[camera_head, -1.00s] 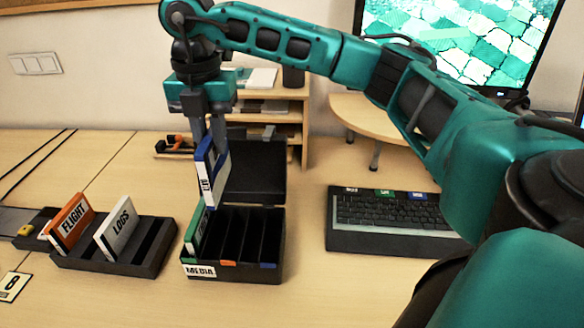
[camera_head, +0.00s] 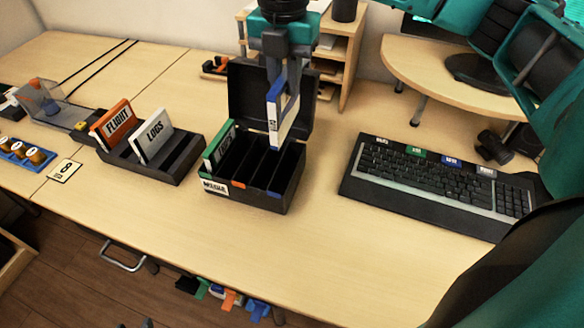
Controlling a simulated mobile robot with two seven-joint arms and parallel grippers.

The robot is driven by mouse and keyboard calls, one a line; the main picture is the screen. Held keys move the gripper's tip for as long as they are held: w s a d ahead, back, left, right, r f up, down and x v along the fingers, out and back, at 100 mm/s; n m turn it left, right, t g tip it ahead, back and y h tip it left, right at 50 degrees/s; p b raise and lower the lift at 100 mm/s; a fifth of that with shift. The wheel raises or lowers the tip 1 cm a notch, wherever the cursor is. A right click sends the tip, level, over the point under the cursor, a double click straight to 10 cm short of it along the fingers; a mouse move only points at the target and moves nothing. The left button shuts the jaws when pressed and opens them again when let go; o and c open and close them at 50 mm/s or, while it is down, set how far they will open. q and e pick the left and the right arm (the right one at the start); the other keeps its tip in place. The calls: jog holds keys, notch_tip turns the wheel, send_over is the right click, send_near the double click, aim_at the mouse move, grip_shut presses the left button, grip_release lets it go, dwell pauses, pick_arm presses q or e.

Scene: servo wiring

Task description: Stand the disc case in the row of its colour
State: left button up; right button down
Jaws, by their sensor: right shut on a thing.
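A disc case (camera_head: 274,120) with a blue spine and white face is held upright by my right gripper (camera_head: 283,82), which is shut on it. The case is over the right part of the black media box (camera_head: 256,203), in front of its open lid (camera_head: 262,97). I cannot tell whether its lower edge is inside a row. A green case (camera_head: 219,146) stands in the left row. My left gripper is not in view.
A black rack (camera_head: 178,163) left of the box holds an orange FLIGHT case (camera_head: 113,122) and a white LOGS case (camera_head: 152,137). A keyboard (camera_head: 440,185) lies to the right. A wooden shelf (camera_head: 350,53) stands behind. The table front is clear.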

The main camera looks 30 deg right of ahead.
aim_at(286, 108)
notch_tip(286, 108, down, 18)
jog(key=shift+f, duration=0.1)
jog(key=shift+b, duration=0.3)
jog(key=shift+f, duration=0.2)
jog(key=c, duration=1)
grip_release()
jog(key=shift+r, duration=0.1)
notch_tip(286, 108, up, 12)
jog(key=shift+r+p, duration=0.15)
jog(key=shift+p, duration=0.15)
